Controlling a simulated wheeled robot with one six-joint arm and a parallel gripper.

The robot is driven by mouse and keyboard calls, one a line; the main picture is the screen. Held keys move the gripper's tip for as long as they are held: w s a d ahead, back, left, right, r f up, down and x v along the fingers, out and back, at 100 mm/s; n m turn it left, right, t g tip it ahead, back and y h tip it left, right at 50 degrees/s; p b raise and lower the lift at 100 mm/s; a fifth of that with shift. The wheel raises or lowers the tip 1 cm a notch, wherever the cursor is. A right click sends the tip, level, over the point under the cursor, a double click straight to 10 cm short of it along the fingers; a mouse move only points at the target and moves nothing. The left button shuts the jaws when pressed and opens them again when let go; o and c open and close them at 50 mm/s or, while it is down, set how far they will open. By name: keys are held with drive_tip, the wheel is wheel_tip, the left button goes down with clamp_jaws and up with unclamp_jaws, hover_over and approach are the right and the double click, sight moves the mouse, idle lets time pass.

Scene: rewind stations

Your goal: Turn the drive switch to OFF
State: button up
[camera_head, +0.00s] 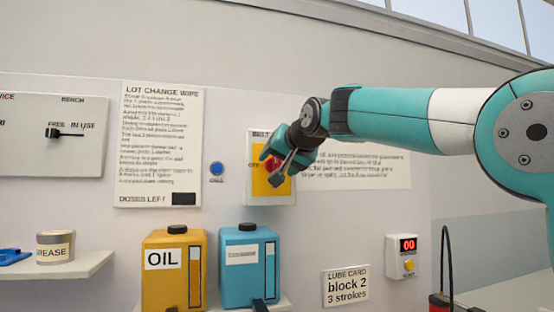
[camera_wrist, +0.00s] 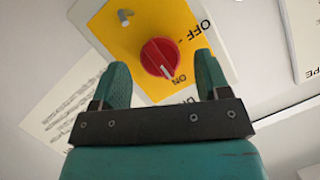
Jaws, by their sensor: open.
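The drive switch is a round red knob (camera_wrist: 160,58) on a yellow plate (camera_wrist: 138,30) marked ON and OFF. In the wrist view its white mark points at the ON label. In the head view the knob (camera_head: 270,162) is partly hidden by my gripper (camera_head: 279,169). In the wrist view my gripper (camera_wrist: 161,60) is open, with one finger on each side of the knob. Gaps show between the knob and both fingers. I cannot tell how far the fingertips are from the plate.
A blue call button (camera_head: 217,168) is left of the switch panel. A yellow oil can (camera_head: 165,270) and a blue can (camera_head: 235,292) stand below. A small metal peg (camera_wrist: 125,17) sticks out of the yellow plate. A counter box (camera_head: 401,258) reads 00.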

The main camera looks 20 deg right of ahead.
drive_tip(key=shift+x, duration=0.85)
drive_tip(key=shift+c, duration=0.4)
drive_tip(key=c, duration=0.8)
drive_tip(key=shift+c, duration=0.2)
